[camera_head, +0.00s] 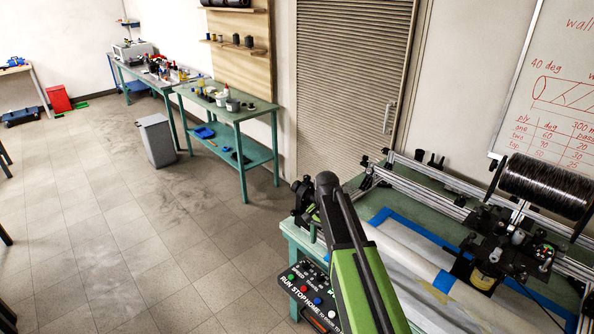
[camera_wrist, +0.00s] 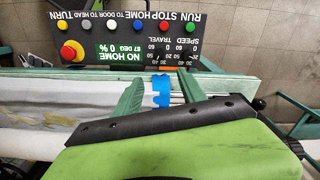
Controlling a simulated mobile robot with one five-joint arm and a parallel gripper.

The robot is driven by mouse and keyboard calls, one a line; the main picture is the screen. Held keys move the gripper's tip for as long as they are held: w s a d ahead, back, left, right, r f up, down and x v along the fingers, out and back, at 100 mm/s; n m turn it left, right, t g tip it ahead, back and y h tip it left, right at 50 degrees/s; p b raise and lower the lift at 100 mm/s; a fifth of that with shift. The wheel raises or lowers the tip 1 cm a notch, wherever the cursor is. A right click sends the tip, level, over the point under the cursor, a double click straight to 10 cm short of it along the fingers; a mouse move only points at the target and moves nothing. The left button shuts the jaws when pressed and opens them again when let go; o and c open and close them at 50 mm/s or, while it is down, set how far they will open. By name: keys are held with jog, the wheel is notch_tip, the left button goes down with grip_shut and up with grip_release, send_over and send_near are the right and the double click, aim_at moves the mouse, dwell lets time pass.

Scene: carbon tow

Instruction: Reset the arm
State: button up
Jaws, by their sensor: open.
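My arm shows in the head view as a green and black link (camera_head: 362,280) rising over the winding bench; my gripper's jaws cannot be made out there. In the wrist view my gripper (camera_wrist: 158,84) shows as two green fingers, apart, with nothing seen held between them. Behind them lies a blue-taped part (camera_wrist: 158,92) of the winding bench; I cannot tell their distance from it. My green and black arm body fills the lower part of that view.
A control panel (camera_head: 312,298) hangs at the bench's near left corner and shows upside down in the wrist view (camera_wrist: 125,38). A fibre spool (camera_head: 545,187) stands at right. A grey bin (camera_head: 155,140) and green tables (camera_head: 240,113) stand back left. Floor at left is clear.

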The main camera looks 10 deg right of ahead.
jog(key=s+n, duration=0.7)
jog(key=s, duration=0.8)
jog(key=shift+s+n, duration=0.15)
jog(key=shift+n, duration=0.25)
jog(key=shift+a, duration=0.1)
jog(key=m, duration=0.2)
send_over(320, 276)
jog(key=shift+f, duration=0.1)
notch_tip(320, 276, down, 18)
jog(key=b, duration=1.7)
jog(key=shift+r+b, duration=0.25)
jog(key=shift+b, duration=0.05)
jog(key=shift+r, duration=0.15)
